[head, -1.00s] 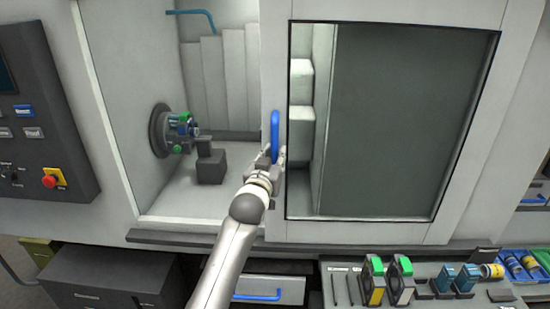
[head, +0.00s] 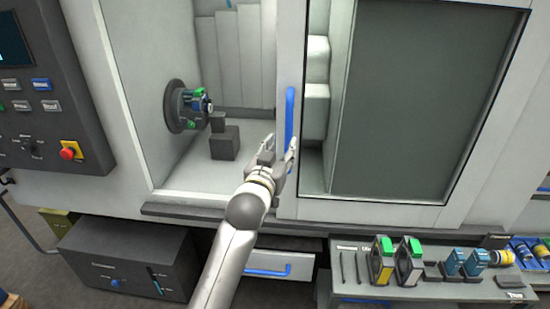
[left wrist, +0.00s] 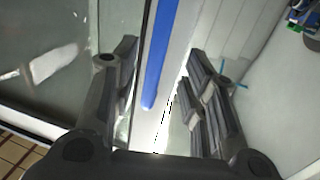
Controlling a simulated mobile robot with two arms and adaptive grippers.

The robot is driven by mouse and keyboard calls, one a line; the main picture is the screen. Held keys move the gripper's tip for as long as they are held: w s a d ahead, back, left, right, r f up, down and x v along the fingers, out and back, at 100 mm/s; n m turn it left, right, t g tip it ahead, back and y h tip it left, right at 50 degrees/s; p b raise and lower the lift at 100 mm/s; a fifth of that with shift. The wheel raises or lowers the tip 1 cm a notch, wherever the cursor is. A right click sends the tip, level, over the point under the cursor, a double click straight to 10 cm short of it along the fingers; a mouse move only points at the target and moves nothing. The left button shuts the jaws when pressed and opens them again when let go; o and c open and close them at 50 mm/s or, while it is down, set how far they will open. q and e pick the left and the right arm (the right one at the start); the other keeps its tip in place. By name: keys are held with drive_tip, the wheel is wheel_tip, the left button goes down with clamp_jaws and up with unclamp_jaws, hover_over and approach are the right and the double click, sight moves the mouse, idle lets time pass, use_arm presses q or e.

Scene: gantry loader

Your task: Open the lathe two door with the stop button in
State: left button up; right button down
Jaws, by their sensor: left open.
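The lathe door (head: 292,180) is a pale sliding panel with a dark window. It stands to the right, and the opening on its left shows the chuck (head: 187,106) inside. The door's blue vertical handle (head: 289,112) is on its left edge. My left gripper (head: 278,150) is open and empty, just below and in front of the handle's lower end. In the left wrist view the handle (left wrist: 160,50) lies between the spread fingers (left wrist: 160,85), apart from both. The red stop button (head: 67,153) is on the control panel at left; I cannot tell whether it is pressed in.
The dark control panel (head: 45,85) stands left of the opening. A sill (head: 180,214) runs below the door. Below are a dark cabinet (head: 125,262), a drawer with a blue handle (head: 268,271) and a tool bench (head: 380,292) with several tool holders at right.

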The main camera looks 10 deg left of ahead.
use_arm(q)
drive_tip(key=s, duration=0.4)
drive_tip(key=shift+s+a, duration=0.1)
drive_tip(key=shift+a, duration=0.3)
drive_tip(key=shift+f, duration=0.15)
wheel_tip(320, 180, down, 30)
drive_tip(key=s+a+r+g+y+b, duration=0.1)
drive_tip(key=s+a+g+b, duration=0.15)
drive_tip(key=g, duration=0.25)
drive_tip(key=s+a+f+g, duration=0.2)
drive_tip(key=s+f, duration=0.4)
drive_tip(key=f, duration=0.5)
drive_tip(key=s+a+f+g, duration=0.1)
drive_tip(key=s+f+g, duration=0.1)
drive_tip(key=s+f, duration=0.65)
drive_tip(key=s+a+f+g+y+b, duration=0.1)
drive_tip(key=s+a+f+g, duration=0.15)
drive_tip(key=s+f, duration=0.6)
drive_tip(key=s+a+f+g+y+b, duration=0.1)
drive_tip(key=s+a+f, duration=0.2)
drive_tip(key=s+f, duration=0.6)
drive_tip(key=s+a+f+g, duration=0.2)
drive_tip(key=s+a+f, duration=0.1)
drive_tip(key=s, duration=0.8)
drive_tip(key=s+a+f+g, duration=0.2)
drive_tip(key=s+f, duration=0.4)
drive_tip(key=s, duration=0.5)
drive_tip(key=shift+a+f+b, duration=0.15)
drive_tip(key=shift+a+b, duration=0.15)
drive_tip(key=shift+a, duration=0.3)
